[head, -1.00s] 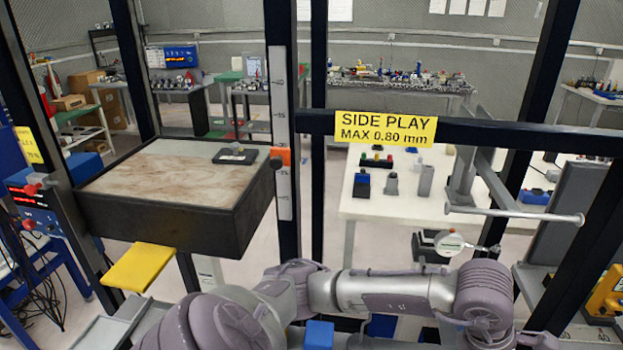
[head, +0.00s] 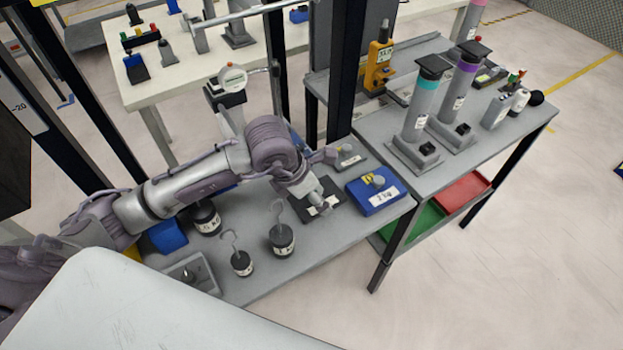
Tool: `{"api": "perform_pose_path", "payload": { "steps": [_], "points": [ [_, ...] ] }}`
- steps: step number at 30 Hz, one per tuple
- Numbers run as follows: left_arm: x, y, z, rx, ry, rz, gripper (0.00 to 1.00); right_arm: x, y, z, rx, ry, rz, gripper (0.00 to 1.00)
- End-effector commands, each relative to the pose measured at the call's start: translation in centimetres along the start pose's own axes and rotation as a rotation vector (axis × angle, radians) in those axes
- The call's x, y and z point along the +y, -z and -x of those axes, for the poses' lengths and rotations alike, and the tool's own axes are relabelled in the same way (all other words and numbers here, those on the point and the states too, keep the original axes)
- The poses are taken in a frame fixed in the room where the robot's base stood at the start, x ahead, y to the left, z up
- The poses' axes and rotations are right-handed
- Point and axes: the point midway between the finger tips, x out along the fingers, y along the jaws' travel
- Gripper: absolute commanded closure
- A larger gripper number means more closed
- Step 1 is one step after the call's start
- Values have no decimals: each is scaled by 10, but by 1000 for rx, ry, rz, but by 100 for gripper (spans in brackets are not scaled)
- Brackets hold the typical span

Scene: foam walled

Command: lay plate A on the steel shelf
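My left arm comes in from the left, and its gripper (head: 319,194) points down at a dark flat plate (head: 331,213) with a white label. The label is too small to read, so I cannot tell whether this is plate A. The plate lies on a grey metal surface (head: 267,287), which may be the steel shelf. The fingers hide part of the plate; whether they are closed on it is unclear. A small grey labelled plate or block (head: 350,161) lies just behind. My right gripper is out of view.
Hooked weights (head: 282,243) and a grey tray (head: 188,288) stand left of the plate. A blue 2 kg block (head: 372,198) is close on its right. A dark post (head: 345,70) rises behind. A grey bench (head: 470,160) with tall cylinders adjoins on the right.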

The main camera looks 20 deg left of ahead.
Motion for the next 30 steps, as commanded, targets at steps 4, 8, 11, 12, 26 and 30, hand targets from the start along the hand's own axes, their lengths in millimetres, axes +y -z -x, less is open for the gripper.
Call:
{"api": "perform_pose_path", "payload": {
  "steps": [4, 8, 11, 12, 26, 30],
  "points": [
    [0, 1, -6, -6, 0, 0, 87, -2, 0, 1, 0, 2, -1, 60],
    [0, 7, -20, -4, 1, 0, 87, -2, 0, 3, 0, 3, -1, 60],
    [0, 12, -31, -4, 1, 0, 87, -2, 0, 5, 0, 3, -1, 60],
    [0, 12, -34, -6, 0, -1, 87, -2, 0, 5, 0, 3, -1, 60],
    [0, 16, -38, -1, 0, -1, 0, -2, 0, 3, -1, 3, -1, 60],
    [0, 16, -38, -1, 0, -1, 0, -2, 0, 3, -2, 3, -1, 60]
  ]
}}
